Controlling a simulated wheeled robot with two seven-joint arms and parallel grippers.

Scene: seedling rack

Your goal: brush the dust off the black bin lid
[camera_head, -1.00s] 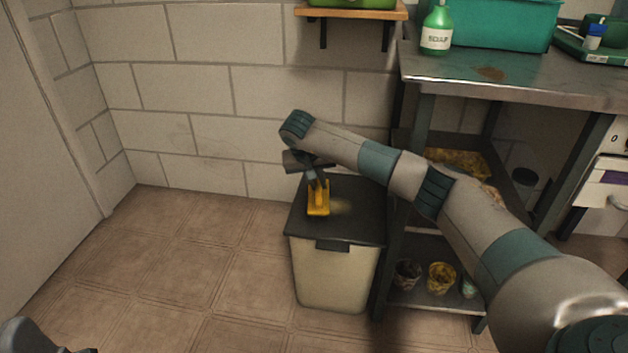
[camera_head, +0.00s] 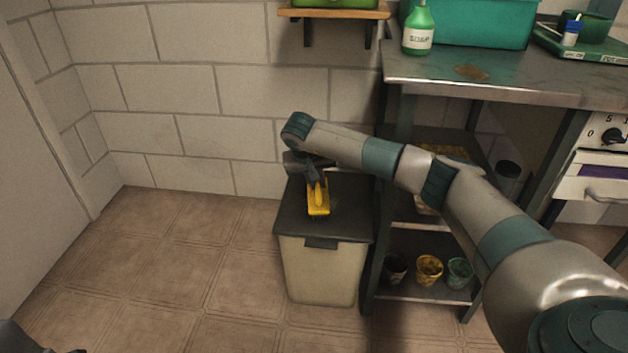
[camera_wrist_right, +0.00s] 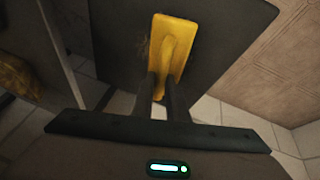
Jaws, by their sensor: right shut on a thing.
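The black bin lid (camera_head: 345,216) lies flat on a cream bin (camera_head: 322,273) and also shows in the wrist view (camera_wrist_right: 215,60). My right gripper (camera_head: 316,181) is shut on the handle of a yellow brush (camera_head: 318,204). The brush is over the middle of the lid, bristles down, seemingly touching it. In the wrist view the fingers (camera_wrist_right: 160,92) grip the yellow brush (camera_wrist_right: 172,48). A faint trace of dust (camera_wrist_right: 143,47) shows beside the brush; any dust under it is hidden. Only a dark piece of my left arm shows at the bottom left corner.
A metal workbench (camera_head: 470,72) with lower shelves stands right of the bin. Several small pots, including a yellow one (camera_head: 429,268), sit on the low shelf. A tiled wall (camera_head: 180,90) is behind the bin. Floor (camera_head: 180,270) to the left is clear.

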